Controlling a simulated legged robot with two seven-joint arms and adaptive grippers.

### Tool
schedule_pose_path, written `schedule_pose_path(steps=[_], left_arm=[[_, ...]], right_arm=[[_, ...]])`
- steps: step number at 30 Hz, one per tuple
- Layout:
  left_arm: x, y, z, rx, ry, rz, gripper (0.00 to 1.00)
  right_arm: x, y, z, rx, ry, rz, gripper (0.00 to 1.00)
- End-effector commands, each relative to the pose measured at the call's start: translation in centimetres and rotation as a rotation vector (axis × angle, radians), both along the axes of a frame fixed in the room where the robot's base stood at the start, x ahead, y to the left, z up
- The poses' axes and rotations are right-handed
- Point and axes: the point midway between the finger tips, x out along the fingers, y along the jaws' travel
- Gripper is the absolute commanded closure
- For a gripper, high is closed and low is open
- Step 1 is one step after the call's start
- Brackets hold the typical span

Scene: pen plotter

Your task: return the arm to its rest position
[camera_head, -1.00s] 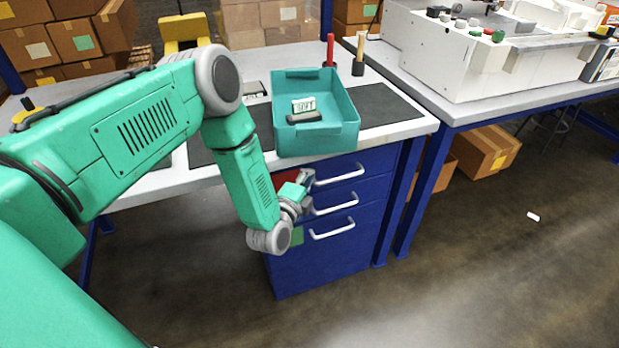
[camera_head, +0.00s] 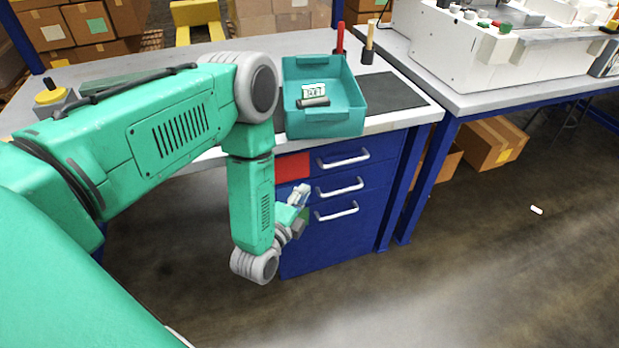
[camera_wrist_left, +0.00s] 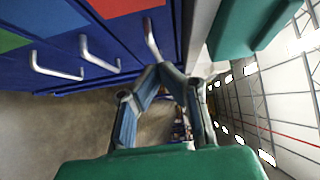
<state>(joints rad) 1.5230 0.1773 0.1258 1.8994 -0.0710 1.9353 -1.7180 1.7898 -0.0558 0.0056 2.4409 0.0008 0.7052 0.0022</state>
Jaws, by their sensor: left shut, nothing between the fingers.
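My left arm (camera_head: 185,125) comes in from the left of the head view, bends at the elbow above the bench and hangs down in front of the blue drawer cabinet. My left gripper (camera_head: 302,192) is beside the drawer fronts, angled up and to the right. It is shut and empty. In the left wrist view the two fingers (camera_wrist_left: 178,75) come close together at their tips with nothing between them. The drawer handles are to their left in that view. My right gripper is not in view.
A blue drawer cabinet (camera_head: 345,235) has several silver handles and a red panel (camera_head: 293,166). A teal bin (camera_head: 345,122) holding a small display device (camera_head: 313,92) stands on the bench near its front edge. A white machine (camera_head: 470,55) sits right. Open floor (camera_head: 500,260) lies right.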

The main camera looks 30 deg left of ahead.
Motion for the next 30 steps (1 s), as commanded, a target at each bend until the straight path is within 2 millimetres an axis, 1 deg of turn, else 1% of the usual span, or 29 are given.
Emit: schedule_pose_path(steps=[3, 8, 11, 14, 17, 18, 20, 21, 23, 24, 27, 30], left_arm=[[-0.5, -0.1, 0.0, 0.000, 0.001, -0.002, 1.00], [-0.5, 0.3, -0.3, -0.014, 0.007, -0.003, 1.00], [-0.9, -0.2, -1.2, -0.095, 0.065, -0.018, 1.00], [-2.2, -1.5, -3.1, -0.281, 0.212, -0.032, 1.00], [-5.2, -3.4, -5.5, -0.530, 0.432, 0.005, 1.00], [-6.9, -4.0, -6.3, -0.633, 0.526, 0.045, 1.00], [-9.7, -4.7, -7.4, -0.776, 0.662, 0.131, 1.00], [-11.8, -5.1, -8.0, -0.862, 0.750, 0.205, 1.00], [-15.1, -5.3, -8.5, -0.974, 0.864, 0.338, 1.00], [-17.2, -5.3, -8.6, -1.035, 0.926, 0.434, 1.00], [-22.1, -5.0, -8.4, -1.146, 1.039, 0.676, 1.00], [-25.7, -4.3, -7.8, -1.206, 1.091, 0.873, 1.00]], right_arm=[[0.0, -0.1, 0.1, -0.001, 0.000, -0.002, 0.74], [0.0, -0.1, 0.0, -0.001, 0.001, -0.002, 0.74], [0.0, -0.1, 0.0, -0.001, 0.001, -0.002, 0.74], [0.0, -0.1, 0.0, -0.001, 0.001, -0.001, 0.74], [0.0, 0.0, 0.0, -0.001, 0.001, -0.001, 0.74], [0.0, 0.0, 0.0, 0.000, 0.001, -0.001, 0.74], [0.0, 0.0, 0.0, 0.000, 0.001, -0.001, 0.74], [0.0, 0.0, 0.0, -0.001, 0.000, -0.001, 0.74], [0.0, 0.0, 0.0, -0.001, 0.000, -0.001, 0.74], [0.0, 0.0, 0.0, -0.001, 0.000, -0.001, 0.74], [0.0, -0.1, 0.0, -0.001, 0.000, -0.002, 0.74], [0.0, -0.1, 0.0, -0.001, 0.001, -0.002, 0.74]])
